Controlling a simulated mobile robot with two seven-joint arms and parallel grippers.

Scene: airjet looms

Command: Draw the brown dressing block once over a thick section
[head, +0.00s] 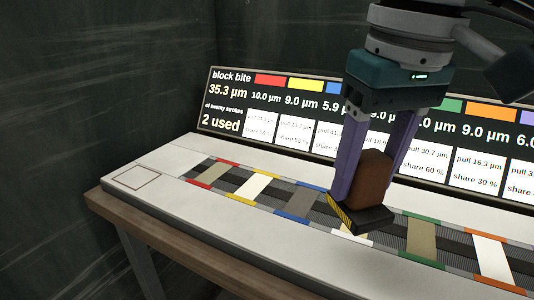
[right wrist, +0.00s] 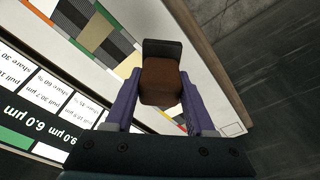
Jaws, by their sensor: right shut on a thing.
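My right gripper (head: 366,185) is shut on the brown dressing block (head: 372,180), which has a dark base with a yellow-striped side. The block also shows between the purple fingers in the right wrist view (right wrist: 161,82). It is held roughly upright over the dark strip with colour-marked sections, at the white-marked section (head: 352,239), which it partly hides. I cannot tell whether its base touches the strip. To its left are the red (head: 207,173), yellow (head: 252,185) and blue (head: 302,202) sections; to its right, green (head: 421,238) and orange (head: 492,259). My left gripper is not in view.
A display board (head: 225,101) behind the strip reads block bite 35.3 µm, 2 used of twenty strokes, with coloured thickness entries. My right arm hides its middle. An empty outlined square (head: 135,177) marks the left end of the pale bench top (head: 180,205).

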